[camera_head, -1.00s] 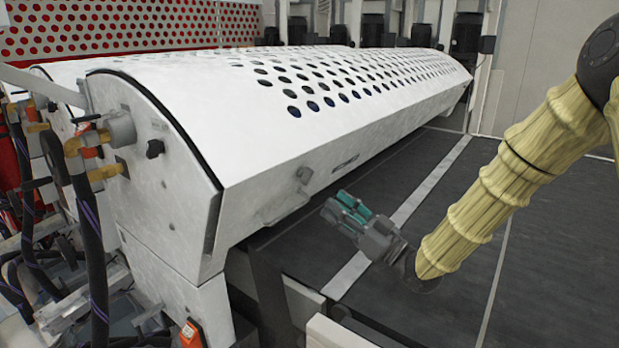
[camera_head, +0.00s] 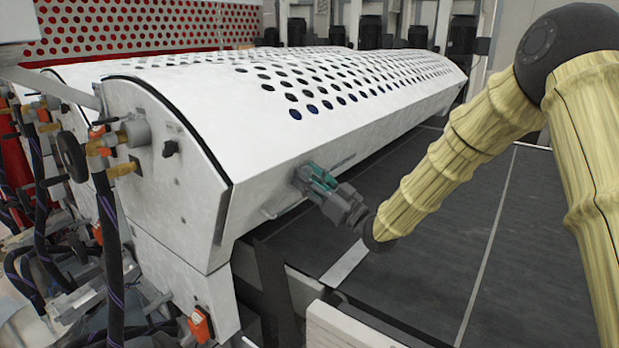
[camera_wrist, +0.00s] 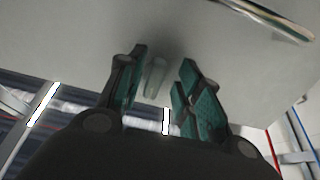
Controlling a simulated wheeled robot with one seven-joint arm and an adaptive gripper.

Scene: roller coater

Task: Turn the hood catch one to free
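The white perforated hood (camera_head: 240,150) of the roller coater is down, its front face toward my arm. My gripper (camera_head: 312,179) is at that front face, near the lower edge. In the wrist view my gripper (camera_wrist: 163,84) is open, with teal finger pads left and right. The hood catch (camera_wrist: 155,77), a small pale upright tab, shows between the pads, nearer the left one; I see a gap on both sides. In the head view the gripper covers the catch. I cannot tell how deep the fingers reach around it.
A bar handle (camera_head: 283,207) is on the hood front just left of the gripper; a curved metal bar (camera_wrist: 270,18) shows at the upper right of the wrist view. The dark conveyor bed (camera_head: 440,265) lies below. Hoses and valves (camera_head: 105,200) crowd the left end.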

